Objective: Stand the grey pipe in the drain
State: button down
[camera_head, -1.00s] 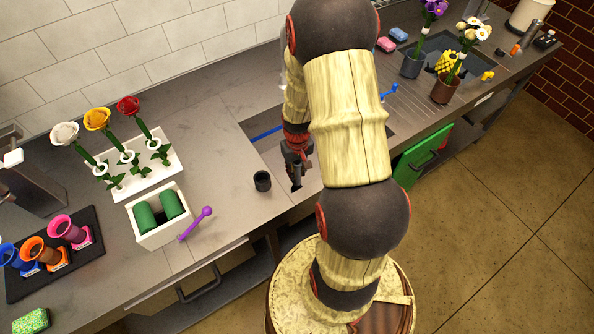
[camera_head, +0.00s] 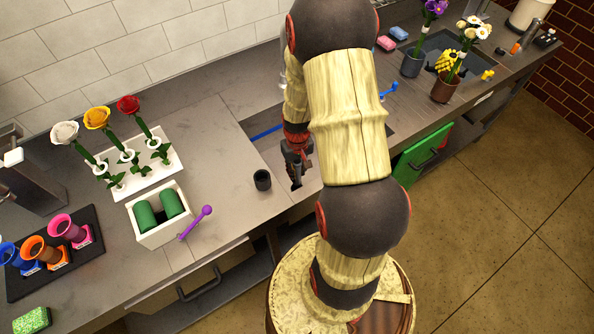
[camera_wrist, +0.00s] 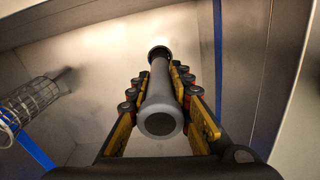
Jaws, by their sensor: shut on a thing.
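The grey pipe (camera_wrist: 160,98) is held lengthwise between the two fingers of my gripper (camera_wrist: 161,84) in the wrist view. Its near rounded end faces the camera and its far end points down at the basin floor. A dark ring (camera_wrist: 159,50), which looks like the drain, shows around the far end. I cannot tell whether the pipe's end is inside it or only above it. In the head view my gripper (camera_head: 296,172) is down in the left sink basin (camera_head: 268,150), and the pipe cannot be made out there.
A wire basket (camera_wrist: 32,104) is at the left of the basin in the wrist view. Blue strips (camera_wrist: 218,70) run along the basin. A dark cup (camera_head: 262,181) stands on the counter just left of the sink. A white box with green cylinders (camera_head: 160,234) stands farther left.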

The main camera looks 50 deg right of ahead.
jog(key=shift+f, duration=0.3)
jog(key=shift+f+b, duration=0.35)
jog(key=shift+b, duration=0.05)
jog(key=shift+f+b, duration=0.65)
jog(key=shift+f, duration=0.5)
dwell(0.4)
jog(key=c, duration=1.5)
grip_release()
jog(key=shift+c, duration=0.2)
notch_tip(320, 180, up, 12)
